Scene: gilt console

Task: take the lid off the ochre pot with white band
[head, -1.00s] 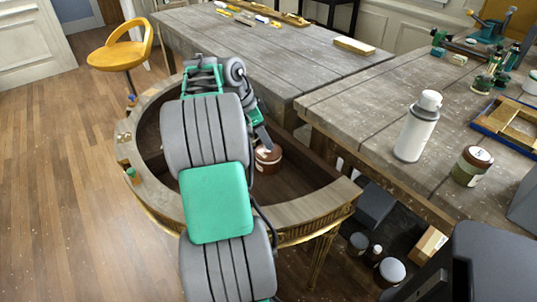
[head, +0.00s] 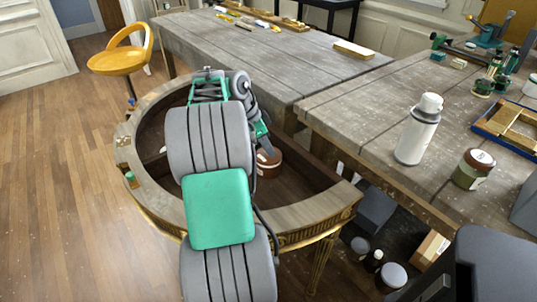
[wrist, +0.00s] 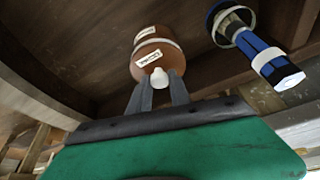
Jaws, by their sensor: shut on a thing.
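The ochre pot (wrist: 147,35) with a white band stands inside the half-round gilt console; in the head view its brown side (head: 270,168) shows low beside my arm. Its lid (wrist: 152,57) is the same ochre, with a small label and a pale rounded knob (wrist: 160,77). My gripper (wrist: 161,84) is shut on the lid's knob, one grey finger on each side. In the head view my gripper (head: 264,143) is partly hidden and reaches down to the pot. I cannot tell whether there is a gap between lid and pot.
Wooden workbenches (head: 345,100) stand behind and right, with a white spray can (head: 417,130).

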